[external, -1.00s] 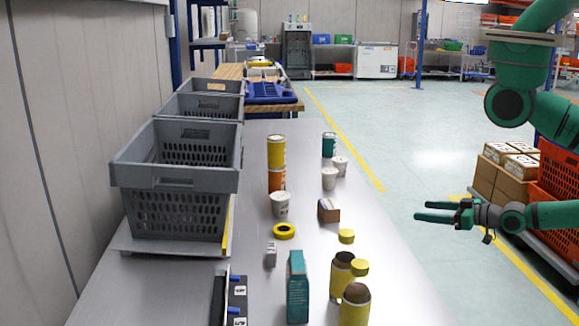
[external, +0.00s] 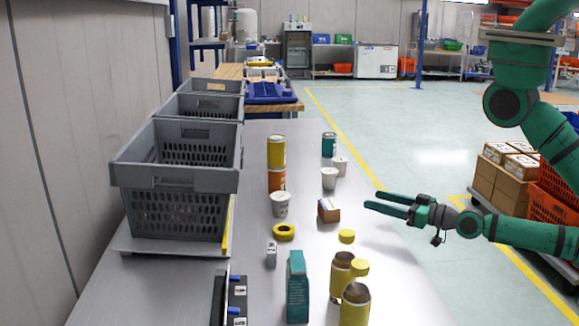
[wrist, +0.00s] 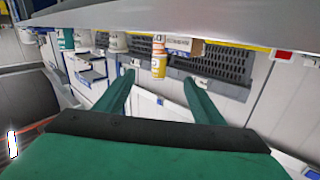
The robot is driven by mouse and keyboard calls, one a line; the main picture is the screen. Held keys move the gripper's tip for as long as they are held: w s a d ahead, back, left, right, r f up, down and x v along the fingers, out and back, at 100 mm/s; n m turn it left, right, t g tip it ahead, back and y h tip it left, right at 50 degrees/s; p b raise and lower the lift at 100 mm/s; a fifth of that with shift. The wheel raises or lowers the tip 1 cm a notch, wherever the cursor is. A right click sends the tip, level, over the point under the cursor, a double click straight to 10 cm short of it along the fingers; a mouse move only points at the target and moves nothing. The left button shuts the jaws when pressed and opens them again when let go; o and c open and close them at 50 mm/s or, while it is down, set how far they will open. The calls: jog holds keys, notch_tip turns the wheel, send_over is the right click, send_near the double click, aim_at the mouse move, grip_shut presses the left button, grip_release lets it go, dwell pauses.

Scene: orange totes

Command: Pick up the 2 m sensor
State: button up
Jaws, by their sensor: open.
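A small grey box with dark marks (external: 271,254) stands on the metal table beside the yellow tape roll; it may be the 2 m sensor, but its marks are too small to read. A small brown box with a pale top (external: 328,210) lies farther back and to its right. My gripper (external: 374,200) is open and empty, to the right of the brown box and off the table's right edge, fingers pointing left. In the wrist view its two green fingers (wrist: 157,78) are spread with nothing between them.
Grey crates (external: 175,180) line the table's left side. A teal carton (external: 297,288), yellow containers (external: 355,305), a tape roll (external: 284,232), white cups (external: 280,204) and stacked yellow and orange cans (external: 276,152) stand on the table (external: 395,275). Its front right is clear.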

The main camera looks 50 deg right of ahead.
jog(key=w+a+r+n+t+y, duration=0.1)
jog(key=w+a+r+y, duration=0.1)
jog(key=w+a+r, duration=0.4)
jog(key=w+a+f+n+g+y, duration=0.1)
jog(key=a+n+g+y, duration=0.1)
jog(key=a, duration=0.6)
jog(key=w+a+f+n+g+y, duration=0.1)
jog(key=a+f+n+g+y, duration=0.15)
jog(key=a, duration=0.65)
jog(key=n+g, duration=0.3)
jog(key=g, duration=0.1)
send_near(260, 262)
jog(key=r, duration=0.1)
jog(key=d+r, duration=0.1)
jog(key=r, duration=0.1)
jog(key=shift+s+m+y, duration=0.15)
jog(key=shift+m+y, duration=0.1)
jog(key=shift+y, duration=0.1)
jog(key=shift+a+f, duration=0.1)
jog(key=shift+f, duration=0.05)
jog(key=shift+w+a+f, duration=0.2)
jog(key=shift+w, duration=0.05)
jog(key=shift+x, duration=4.95)
jog(key=c, duration=1.1)
